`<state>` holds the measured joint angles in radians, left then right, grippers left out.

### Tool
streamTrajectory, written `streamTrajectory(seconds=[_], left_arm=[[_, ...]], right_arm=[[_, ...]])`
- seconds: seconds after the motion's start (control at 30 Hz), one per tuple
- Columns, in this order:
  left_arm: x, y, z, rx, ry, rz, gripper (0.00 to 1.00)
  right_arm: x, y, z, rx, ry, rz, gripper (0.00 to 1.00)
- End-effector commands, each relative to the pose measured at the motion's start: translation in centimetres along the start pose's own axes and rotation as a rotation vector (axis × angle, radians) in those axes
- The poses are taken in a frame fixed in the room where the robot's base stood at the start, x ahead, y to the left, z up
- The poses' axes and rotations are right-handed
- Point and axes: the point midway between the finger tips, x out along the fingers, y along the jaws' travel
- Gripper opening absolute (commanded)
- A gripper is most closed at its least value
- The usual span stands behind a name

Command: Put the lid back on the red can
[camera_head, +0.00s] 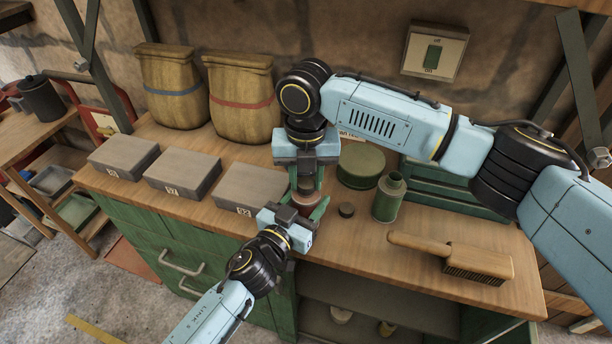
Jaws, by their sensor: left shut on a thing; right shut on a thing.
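The red can (306,202) stands on the workbench near its front edge, mostly hidden between my two grippers. My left gripper (304,211) reaches in from the front and is shut around the can's side. My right gripper (306,184) points down from above and is shut on a small brownish piece, apparently the lid (306,186), directly over the can. I cannot tell whether the lid touches the can's rim or is slightly above it.
A wooden brush (455,257) lies farther right. Grey boxes (183,171) line the left, with two sacks (240,100) behind.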

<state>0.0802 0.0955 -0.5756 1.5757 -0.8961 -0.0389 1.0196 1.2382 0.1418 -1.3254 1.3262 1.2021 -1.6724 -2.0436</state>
Motion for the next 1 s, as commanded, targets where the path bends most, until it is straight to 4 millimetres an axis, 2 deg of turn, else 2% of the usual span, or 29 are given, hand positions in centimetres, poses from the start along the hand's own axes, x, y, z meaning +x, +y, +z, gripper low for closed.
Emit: streamTrajectory(seconds=[0.17, 1.0], left_arm=[[0.00, 0.00, 0.00, 0.000, 0.000, 0.000, 0.00], [0.00, 0.01, 0.00, 0.000, 0.000, 0.000, 0.00]], right_arm=[[0.07, 0.06, -0.04, 0.285, 0.001, 0.002, 0.04], [0.16, 0.11, -0.05, 2.044, 0.004, 0.000, 0.04]])
